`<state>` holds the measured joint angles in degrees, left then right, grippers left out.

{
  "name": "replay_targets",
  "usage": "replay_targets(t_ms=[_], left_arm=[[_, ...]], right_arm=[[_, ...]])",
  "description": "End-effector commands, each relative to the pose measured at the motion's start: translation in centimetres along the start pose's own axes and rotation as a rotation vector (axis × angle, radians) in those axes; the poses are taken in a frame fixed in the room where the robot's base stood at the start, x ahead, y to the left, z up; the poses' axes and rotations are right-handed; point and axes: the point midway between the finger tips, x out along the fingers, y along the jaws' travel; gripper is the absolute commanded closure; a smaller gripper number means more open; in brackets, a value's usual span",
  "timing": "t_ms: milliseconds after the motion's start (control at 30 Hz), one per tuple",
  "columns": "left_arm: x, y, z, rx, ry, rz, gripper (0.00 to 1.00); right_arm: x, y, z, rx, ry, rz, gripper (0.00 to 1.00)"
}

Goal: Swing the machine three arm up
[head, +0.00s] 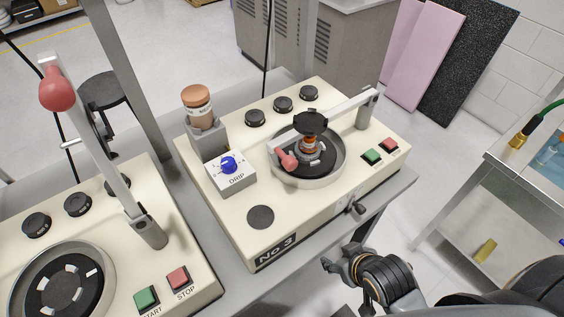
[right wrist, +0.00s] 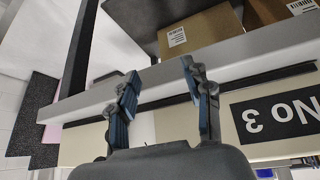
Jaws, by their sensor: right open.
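Machine three (head: 230,205), a cream box labelled "No 3" (head: 275,250), stands on the grey bench in the head view. Its arm (head: 342,104) is down, running from a post (head: 367,108) at the right across the round bowl (head: 335,172). A dark round piece (head: 311,122) sits on the arm over the bowl's middle. The arm's red handle (head: 287,160) is at the bowl's left front. My right gripper (head: 337,257) is open and empty, in front of the machine's front edge and apart from the handle. The right wrist view shows its spread fingers (right wrist: 163,88) and the inverted label (right wrist: 280,112).
A neighbouring machine (head: 120,215) at left has its arm (head: 98,135) raised, with a red knob (head: 57,90). On machine three are a drip box (head: 232,180), a capped bottle (head: 198,105), black knobs, and green (head: 373,157) and red (head: 389,145) buttons. A metal table (head: 490,160) stands at right.

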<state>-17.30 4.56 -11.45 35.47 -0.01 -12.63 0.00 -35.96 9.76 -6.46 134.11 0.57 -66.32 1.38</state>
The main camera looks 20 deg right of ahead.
Motion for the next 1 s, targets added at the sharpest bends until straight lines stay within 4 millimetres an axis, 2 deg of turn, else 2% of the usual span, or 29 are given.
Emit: replay_targets(t_ms=[67,167,367,467,700,833,1000], left_arm=[[-0.2,0.0,-0.1,0.000,0.001,0.000,0.46],[-0.1,0.0,0.0,0.000,0.000,0.000,0.46],[-0.1,0.0,-0.2,0.000,0.003,0.000,0.46],[-0.1,-0.1,-0.4,0.000,0.005,-0.001,0.46],[-0.2,-0.1,-0.5,0.000,0.006,-0.001,0.46],[-0.2,-0.1,-0.4,0.000,0.006,-0.001,0.46],[-0.3,-0.1,-0.4,0.000,0.006,-0.001,0.46]], right_arm=[[-2.2,0.1,-1.1,-0.001,0.021,0.001,0.51],[-2.2,0.3,-2.2,-0.009,0.115,0.001,0.51],[-4.1,0.4,-5.6,-0.026,0.349,-0.015,0.51],[-5.9,0.2,-7.5,-0.037,0.493,-0.035,0.51],[-12.5,-0.9,-11.6,-0.058,0.863,-0.123,0.51],[-15.1,-1.4,-12.6,-0.061,0.982,-0.161,0.51],[-16.2,-1.6,-13.2,-0.060,1.036,-0.177,0.51]])
